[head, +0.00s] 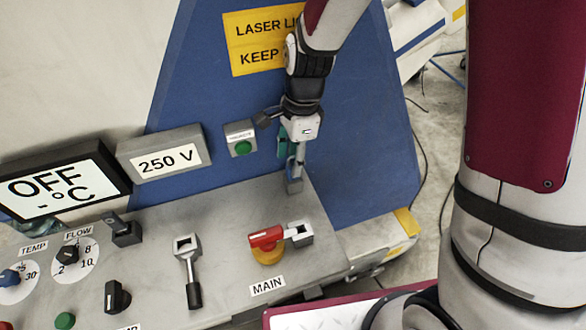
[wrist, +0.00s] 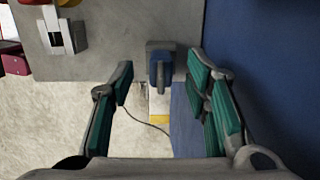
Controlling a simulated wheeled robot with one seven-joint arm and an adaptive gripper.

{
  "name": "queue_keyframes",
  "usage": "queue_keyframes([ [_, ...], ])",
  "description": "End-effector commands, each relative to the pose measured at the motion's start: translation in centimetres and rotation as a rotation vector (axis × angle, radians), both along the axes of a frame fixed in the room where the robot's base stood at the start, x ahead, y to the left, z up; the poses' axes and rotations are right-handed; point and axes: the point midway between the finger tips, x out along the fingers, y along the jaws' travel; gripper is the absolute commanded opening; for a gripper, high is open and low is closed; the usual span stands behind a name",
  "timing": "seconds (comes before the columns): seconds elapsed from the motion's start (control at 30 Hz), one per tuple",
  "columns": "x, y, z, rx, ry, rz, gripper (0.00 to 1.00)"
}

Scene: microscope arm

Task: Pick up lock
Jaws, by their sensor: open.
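The thing that looks like the lock (wrist: 158,72) has a blue-and-grey body and a grey bar on its front. In the wrist view it sits at the panel's edge, between my fingers' tips. In the head view a small grey block (head: 294,186) shows at the same spot, just below my gripper, which partly covers that area. My gripper (head: 297,163) points down over the far right corner of the panel. In the wrist view my gripper (wrist: 161,64) is open, with its green-padded fingers apart on either side of the lock. I cannot tell how high above it they are.
The grey control panel (head: 225,235) carries a red-and-yellow main switch (head: 266,238) with a grey block beside it, a lever (head: 188,270) and several knobs. A blue wall (head: 205,100) rises close behind my gripper. A green button box (head: 241,140) is left of it.

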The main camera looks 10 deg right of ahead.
Motion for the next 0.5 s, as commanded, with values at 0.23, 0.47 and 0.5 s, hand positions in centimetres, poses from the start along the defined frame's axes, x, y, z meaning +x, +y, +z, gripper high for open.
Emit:
queue_keyframes([
  [0.23, 0.0, 0.1, -3.2, -0.001, 0.004, -0.001, 0.43],
  [0.47, 0.0, 0.2, -3.9, 0.000, 0.000, 0.000, 0.43],
  [0.5, 0.0, 0.2, -3.9, 0.000, 0.000, 0.000, 0.43],
])
